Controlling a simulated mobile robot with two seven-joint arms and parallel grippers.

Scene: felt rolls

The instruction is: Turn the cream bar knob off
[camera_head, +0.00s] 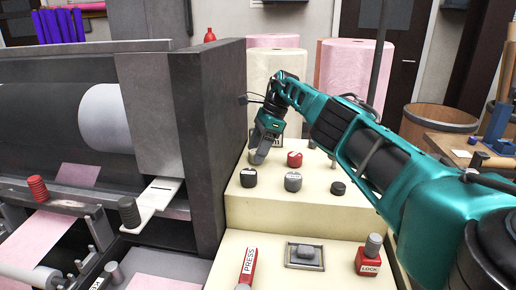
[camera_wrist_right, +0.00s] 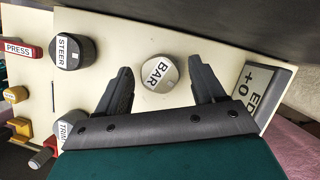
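The cream bar knob (camera_wrist_right: 160,73) is a round, pale knob marked BAR on the cream panel (camera_wrist_right: 135,28), seen in the right wrist view. My right gripper (camera_wrist_right: 160,68) is open, with one dark finger on each side of the knob and a visible gap to each. In the head view my right gripper (camera_head: 260,150) points down at the back left of the panel, by the dark machine wall, and mostly hides the knob. My left gripper is not in view.
A STEER knob (camera_wrist_right: 70,52) and a grey labelled block (camera_wrist_right: 262,88) flank the bar knob. A tall dark machine wall (camera_head: 208,140) rises close on the left.

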